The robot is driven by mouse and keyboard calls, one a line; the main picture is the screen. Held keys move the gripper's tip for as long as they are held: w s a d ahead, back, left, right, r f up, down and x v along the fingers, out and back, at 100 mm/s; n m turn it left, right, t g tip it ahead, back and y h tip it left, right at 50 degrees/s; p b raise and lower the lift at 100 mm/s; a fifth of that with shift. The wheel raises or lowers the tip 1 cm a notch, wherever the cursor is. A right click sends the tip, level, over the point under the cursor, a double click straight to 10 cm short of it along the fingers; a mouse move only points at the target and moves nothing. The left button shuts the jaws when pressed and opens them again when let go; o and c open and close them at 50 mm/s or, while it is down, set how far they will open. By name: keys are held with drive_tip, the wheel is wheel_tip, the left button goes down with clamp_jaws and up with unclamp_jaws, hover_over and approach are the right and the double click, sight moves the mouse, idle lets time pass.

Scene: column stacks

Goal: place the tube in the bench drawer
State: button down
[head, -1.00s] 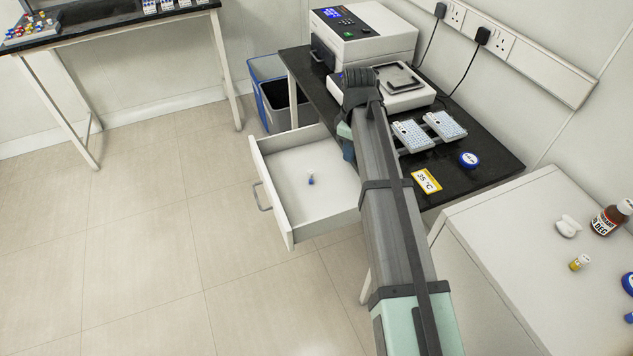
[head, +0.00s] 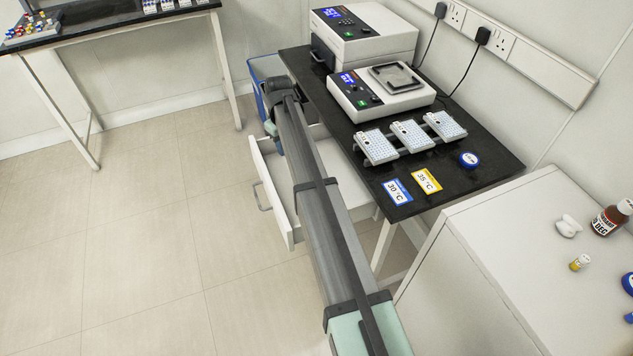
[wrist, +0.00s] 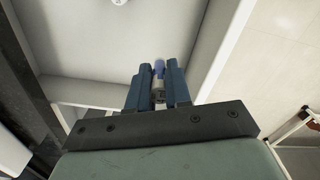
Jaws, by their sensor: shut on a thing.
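The bench drawer (head: 268,190) is pulled open under the black bench, with a white interior. My gripper (wrist: 157,82) shows in the wrist view, its blue fingers shut on a small tube (wrist: 159,69) with a blue-violet end. It is over the drawer, whose white floor (wrist: 105,40) and side wall (wrist: 215,65) show around the fingers. I cannot tell its exact height. A small whitish thing (wrist: 119,2) lies on the drawer floor at the top edge of the wrist view. In the head view my arm covers the drawer's middle and hides the fingertips and held tube.
The black bench (head: 485,182) carries two machines, several well plates (head: 412,136) and temperature cards (head: 397,191). A bin (head: 260,88) stands behind the drawer. The floor at left is clear.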

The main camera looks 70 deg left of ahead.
sight(288, 176)
drive_tip(key=shift+a+m, duration=0.1)
drive_tip(key=shift+m, duration=0.3)
drive_tip(key=shift+f, duration=5)
drive_tip(key=shift+f, duration=0.2)
drive_tip(key=c, duration=1.1)
unclamp_jaws()
drive_tip(key=shift+o, duration=0.2)
wheel_tip(288, 176, up, 12)
drive_tip(key=shift+r, duration=0.2)
drive_tip(key=shift+o, duration=0.4)
